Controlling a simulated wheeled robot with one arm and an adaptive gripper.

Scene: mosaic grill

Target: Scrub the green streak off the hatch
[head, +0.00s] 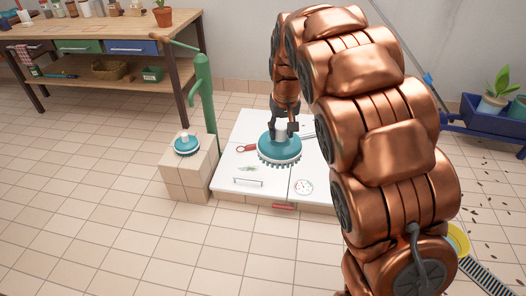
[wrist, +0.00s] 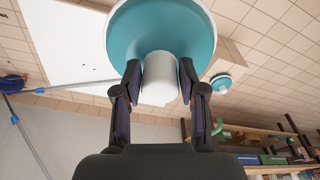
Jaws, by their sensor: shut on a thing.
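A white hatch (head: 226,184) lies low on the floor in the head view, partly hidden by my arm. A small green streak (head: 248,169) shows on it, at the lower left of the brush. My gripper (head: 283,128) points down over the hatch and is shut on the white handle of a round teal scrub brush (head: 279,148). The brush is bristles-down on or just above the hatch; I cannot tell if it touches. In the wrist view the teal brush (wrist: 160,30) sits beyond the fingers, with its white handle (wrist: 159,80) between them.
A second teal brush (head: 187,146) rests on a tiled block (head: 187,176) left of the hatch. A green post (head: 203,95) stands behind the block. The front-left floor is clear.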

